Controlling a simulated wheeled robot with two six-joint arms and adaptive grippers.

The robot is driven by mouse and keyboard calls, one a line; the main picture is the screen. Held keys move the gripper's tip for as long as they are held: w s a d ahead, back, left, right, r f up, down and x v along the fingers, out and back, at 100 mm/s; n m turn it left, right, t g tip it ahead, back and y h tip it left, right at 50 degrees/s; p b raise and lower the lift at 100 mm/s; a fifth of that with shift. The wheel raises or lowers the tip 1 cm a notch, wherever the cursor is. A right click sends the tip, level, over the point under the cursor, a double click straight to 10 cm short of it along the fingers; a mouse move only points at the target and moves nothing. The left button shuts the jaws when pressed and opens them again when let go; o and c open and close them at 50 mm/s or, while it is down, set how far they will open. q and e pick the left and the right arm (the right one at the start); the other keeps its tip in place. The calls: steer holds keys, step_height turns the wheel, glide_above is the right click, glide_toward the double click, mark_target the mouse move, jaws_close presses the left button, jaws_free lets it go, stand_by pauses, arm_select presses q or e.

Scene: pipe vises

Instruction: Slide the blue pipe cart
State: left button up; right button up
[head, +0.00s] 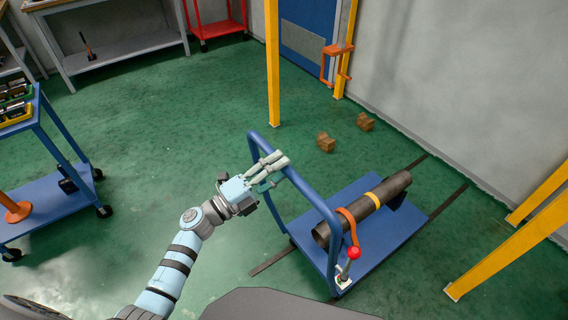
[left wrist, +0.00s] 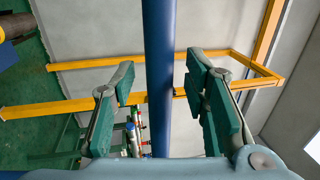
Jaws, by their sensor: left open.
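The blue pipe cart (head: 374,239) stands on the green floor at the right of the head view. A dark pipe with a yellow band (head: 396,186) lies on it, under an orange clamp with a red knob (head: 354,253). My left gripper (head: 278,168) is open at the cart's blue push handle (head: 306,187). In the left wrist view the handle bar (left wrist: 159,80) runs upright between the two open fingers (left wrist: 160,85), with a gap visible on each side. Whether a finger touches it I cannot tell. My right gripper is not in view.
Dark rails (head: 447,203) lie on the floor by the cart. Yellow posts (head: 273,64) stand behind it and at the right. Two brown blocks (head: 326,142) lie near the wall. Another blue cart (head: 49,205) stands at the left. Green floor between is clear.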

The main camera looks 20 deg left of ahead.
arm_select(q)
steer(key=shift+x, duration=0.8)
jaws_close()
steer(key=shift+w, duration=0.1)
